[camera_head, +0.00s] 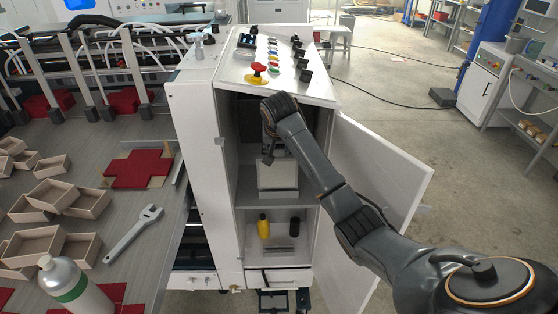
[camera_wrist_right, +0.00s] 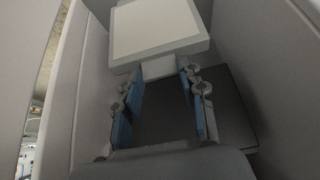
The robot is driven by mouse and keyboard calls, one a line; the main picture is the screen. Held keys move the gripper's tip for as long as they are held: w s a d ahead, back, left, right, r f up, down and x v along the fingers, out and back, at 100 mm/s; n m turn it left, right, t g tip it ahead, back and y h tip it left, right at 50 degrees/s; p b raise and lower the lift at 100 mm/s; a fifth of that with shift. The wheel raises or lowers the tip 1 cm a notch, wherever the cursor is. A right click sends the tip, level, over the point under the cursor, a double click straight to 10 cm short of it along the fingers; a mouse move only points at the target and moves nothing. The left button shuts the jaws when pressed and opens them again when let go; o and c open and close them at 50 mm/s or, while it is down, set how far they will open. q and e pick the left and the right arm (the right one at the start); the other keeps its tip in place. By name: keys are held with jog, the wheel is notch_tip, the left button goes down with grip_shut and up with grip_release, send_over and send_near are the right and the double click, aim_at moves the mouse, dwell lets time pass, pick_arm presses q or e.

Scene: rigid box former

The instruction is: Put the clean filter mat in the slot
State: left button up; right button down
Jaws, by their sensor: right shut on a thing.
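My right arm reaches into the open white cabinet. My right gripper (camera_head: 268,156) is partly hidden by its own wrist in the head view. In the right wrist view the gripper (camera_wrist_right: 160,78) has its blue-padded fingers on either side of a pale tab. I cannot clearly make out the slot. My left gripper is not in view.
The cabinet door (camera_head: 375,175) stands open to the right of my arm. A yellow bottle (camera_head: 263,226) and a dark bottle (camera_head: 294,227) stand in the lower compartment. A red emergency button (camera_head: 257,69) sits on top. A wrench (camera_head: 133,233) lies on the left table.

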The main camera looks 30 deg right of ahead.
jog(key=x, duration=0.5)
jog(key=w+d+p+x, duration=0.1)
jog(key=x, duration=0.2)
jog(key=shift+d+r, duration=0.1)
jog(key=shift+r, duration=0.25)
notch_tip(320, 180, down, 3)
jog(key=shift+r+p, duration=0.1)
jog(key=shift+p, duration=0.6)
jog(key=shift+f, duration=0.2)
jog(key=c, duration=0.8)
grip_release()
jog(key=shift+s+a+r, duration=0.2)
jog(key=shift+s+r, duration=0.05)
jog(key=shift+r, duration=0.4)
jog(key=b+v, duration=0.1)
jog(key=v, duration=1)
